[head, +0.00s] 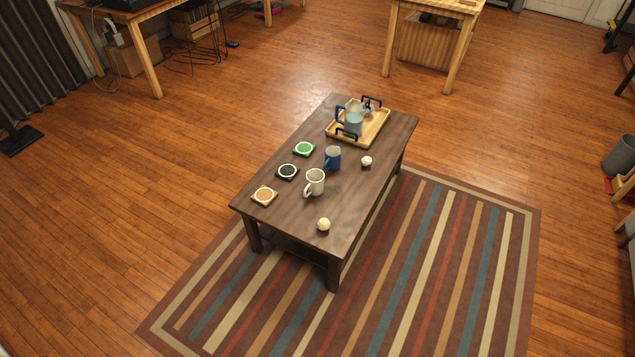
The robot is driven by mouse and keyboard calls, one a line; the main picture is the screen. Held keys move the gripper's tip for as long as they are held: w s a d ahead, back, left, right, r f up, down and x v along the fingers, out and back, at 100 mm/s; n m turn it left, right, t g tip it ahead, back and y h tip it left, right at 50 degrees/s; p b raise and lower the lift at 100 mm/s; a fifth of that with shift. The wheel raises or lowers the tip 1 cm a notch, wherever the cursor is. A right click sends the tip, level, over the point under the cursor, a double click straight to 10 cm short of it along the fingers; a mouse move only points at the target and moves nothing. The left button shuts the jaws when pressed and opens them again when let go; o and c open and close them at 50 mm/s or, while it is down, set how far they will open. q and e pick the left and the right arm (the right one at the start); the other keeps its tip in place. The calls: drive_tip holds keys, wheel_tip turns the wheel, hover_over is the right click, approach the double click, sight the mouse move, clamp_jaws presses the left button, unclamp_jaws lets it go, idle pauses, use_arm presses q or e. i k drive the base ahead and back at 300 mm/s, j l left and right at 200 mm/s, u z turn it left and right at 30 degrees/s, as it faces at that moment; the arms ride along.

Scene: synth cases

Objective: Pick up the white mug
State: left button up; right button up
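The white mug (316,181) stands upright on the dark wooden coffee table (376,188). Its handle points to the lower left. A blue mug (333,158) stands just behind it. Neither of my grippers shows in the head view, and nothing is seen touching the white mug.
Coasters with orange (264,195), black (288,172) and green (304,149) tops lie along the table's left side. Small pale balls (323,224) (367,161) sit at the right. A wooden tray (338,136) holds a pitcher (353,122). A striped rug (440,262) lies below; wooden floor is open at left.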

sight(315, 177)
drive_tip(key=i+l, duration=1.2)
drive_tip(key=l, duration=0.2)
drive_tip(key=u, duration=0.05)
